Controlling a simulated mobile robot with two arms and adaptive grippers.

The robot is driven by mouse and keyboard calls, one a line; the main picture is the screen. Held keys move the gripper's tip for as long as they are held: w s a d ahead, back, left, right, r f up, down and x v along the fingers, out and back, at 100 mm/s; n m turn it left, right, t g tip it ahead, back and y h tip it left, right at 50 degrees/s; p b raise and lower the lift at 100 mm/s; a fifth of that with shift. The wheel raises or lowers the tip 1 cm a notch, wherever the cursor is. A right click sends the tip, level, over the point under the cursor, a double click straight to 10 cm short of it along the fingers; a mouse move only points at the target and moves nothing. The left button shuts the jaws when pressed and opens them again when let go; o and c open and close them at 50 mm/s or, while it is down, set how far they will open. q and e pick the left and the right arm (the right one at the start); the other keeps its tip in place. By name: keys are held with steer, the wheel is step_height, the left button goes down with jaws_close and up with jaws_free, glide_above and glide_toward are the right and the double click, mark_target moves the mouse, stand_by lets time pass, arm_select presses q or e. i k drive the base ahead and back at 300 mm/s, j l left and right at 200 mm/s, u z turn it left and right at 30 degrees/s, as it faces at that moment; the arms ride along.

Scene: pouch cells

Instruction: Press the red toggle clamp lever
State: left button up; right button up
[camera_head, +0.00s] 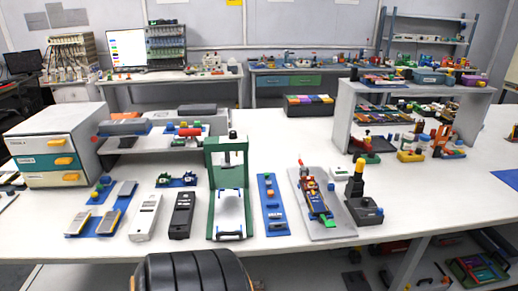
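A fixture on a light grey plate (340,233) stands right of the middle at the front of the table. It carries a red lever-like part (308,183) at its upper left, with blue, yellow and green parts around it. The lever's exact angle is too small to tell. I cannot tell for certain which red part is the toggle clamp lever.
A green press frame (213,185) stands left of the fixture, with a blue strip (268,218) between them. A black block with a yellow-topped post (355,187) stands close on the right. A white shelf (342,115) is behind. The table's front edge is mostly clear.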

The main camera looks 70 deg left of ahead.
mark_target(300, 162)
steer(key=j+u, duration=0.35)
steer(key=u, duration=0.15)
steer(key=i+j+u, duration=0.15)
steer(key=j+u, duration=0.2)
steer(key=u, duration=0.15)
steer(key=i+j+u, duration=0.1)
steer(key=j+u, duration=0.2)
steer(key=u, duration=0.15)
steer(key=i+j, duration=0.25)
steer(key=u, duration=0.5)
steer(key=l+u, duration=0.15)
steer(key=u, duration=0.35)
steer(key=l+u, duration=0.1)
steer(key=u, duration=0.4)
steer(key=k+l+u, duration=0.3)
steer(key=l, duration=0.2)
steer(key=k+l+u, duration=0.1)
steer(key=l+u, duration=0.2)
steer(key=l, duration=0.2)
steer(key=k+l+u, duration=0.55)
steer(key=l, duration=0.2)
steer(key=k+l, duration=0.5)
